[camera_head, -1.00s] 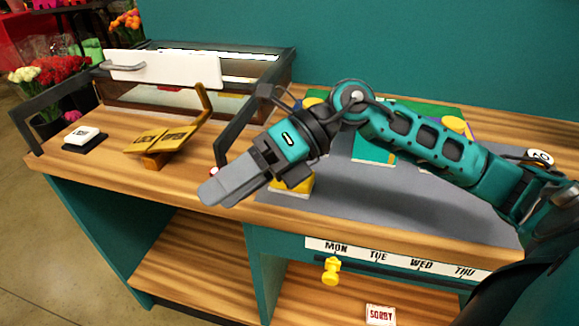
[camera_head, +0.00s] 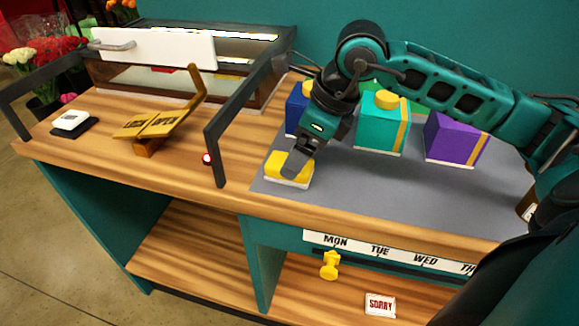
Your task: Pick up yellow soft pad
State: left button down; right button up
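The yellow soft pad (camera_head: 277,166) is a small yellow block with a pale base. It lies at the front left corner of the grey mat (camera_head: 350,192) on the counter. My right gripper (camera_head: 294,166) points down at the pad, its grey fingers over the pad's right part and partly hiding it. Only one finger outline shows clearly, so I cannot tell whether it is open, shut or touching the pad. My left gripper is not in view.
Behind my gripper stand a blue box (camera_head: 295,112), a teal box (camera_head: 383,128) and a purple box (camera_head: 452,141). A dark frame post (camera_head: 214,158) stands left of the pad. A wooden LOCK/OPEN lever (camera_head: 160,122) and a white-lidded case (camera_head: 150,48) are further left. The mat's front middle is clear.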

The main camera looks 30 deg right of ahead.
jog(key=x, duration=0.5)
jog(key=shift+w+d, duration=0.15)
jog(key=shift+w, duration=0.3)
jog(key=shift+c, duration=0.4)
jog(key=c, duration=1)
jog(key=shift+r, duration=0.2)
notch_tip(320, 180, up, 20)
jog(key=shift+f+p, duration=0.1)
jog(key=shift+p, duration=1.05)
